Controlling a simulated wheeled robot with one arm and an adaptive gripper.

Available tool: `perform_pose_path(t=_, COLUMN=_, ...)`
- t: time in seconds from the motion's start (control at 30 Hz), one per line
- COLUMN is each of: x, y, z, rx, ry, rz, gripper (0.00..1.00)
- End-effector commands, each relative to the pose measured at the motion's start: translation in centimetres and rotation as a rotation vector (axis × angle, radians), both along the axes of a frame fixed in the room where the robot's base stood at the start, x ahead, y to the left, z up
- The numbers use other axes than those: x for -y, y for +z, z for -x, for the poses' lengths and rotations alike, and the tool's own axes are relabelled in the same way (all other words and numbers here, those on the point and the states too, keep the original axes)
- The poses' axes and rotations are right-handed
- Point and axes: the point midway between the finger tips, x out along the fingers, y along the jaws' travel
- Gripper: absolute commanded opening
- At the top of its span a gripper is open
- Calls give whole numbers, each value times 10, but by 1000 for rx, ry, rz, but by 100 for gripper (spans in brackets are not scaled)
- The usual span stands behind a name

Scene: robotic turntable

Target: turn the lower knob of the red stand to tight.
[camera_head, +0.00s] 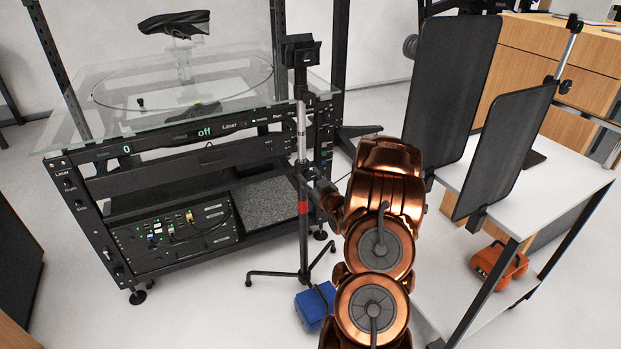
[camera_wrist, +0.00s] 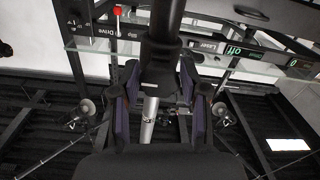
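The stand (camera_head: 303,207) is a thin upright pole with a red band, on dark spread legs, in front of the turntable rack. In the head view my copper arm comes in from the right and its end is close to the pole just above the red band. My gripper (camera_wrist: 159,72) shows in the wrist view with its two purple-padded fingers apart, one on each side of the stand's dark collar (camera_wrist: 160,50). A silver tube (camera_wrist: 150,115) shows between the fingers. I cannot make out the lower knob clearly, nor whether the fingers touch anything.
The rack (camera_head: 110,170) with a glass top (camera_head: 75,100) stands behind and left of the stand. A blue box (camera_head: 314,305) lies on the floor by the stand's legs. A white table (camera_head: 560,175) with dark panels (camera_head: 455,90) is on the right.

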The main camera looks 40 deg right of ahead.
Motion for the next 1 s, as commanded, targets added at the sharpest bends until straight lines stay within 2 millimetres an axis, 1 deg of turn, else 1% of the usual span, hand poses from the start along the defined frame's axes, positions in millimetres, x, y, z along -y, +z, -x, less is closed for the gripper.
perform_pose_path(t=0.03, x=0, y=0, z=0, rx=0, ry=0, rz=0, gripper=36)
perform_pose_path(t=0.3, x=0, y=0, z=0, rx=0, ry=0, rz=0, gripper=8)
perform_pose_path(t=0.37, x=0, y=0, z=0, rx=0, ry=1, rz=0, gripper=3)
perform_pose_path(t=0.67, x=-1, y=1, z=0, rx=12, ry=1, rz=-41, gripper=3)
perform_pose_path(t=0.87, x=-1, y=1, z=0, rx=46, ry=1, rz=-148, gripper=3)
perform_pose_path(t=1.0, x=-1, y=1, z=0, rx=81, ry=-1, rz=-261, gripper=3)
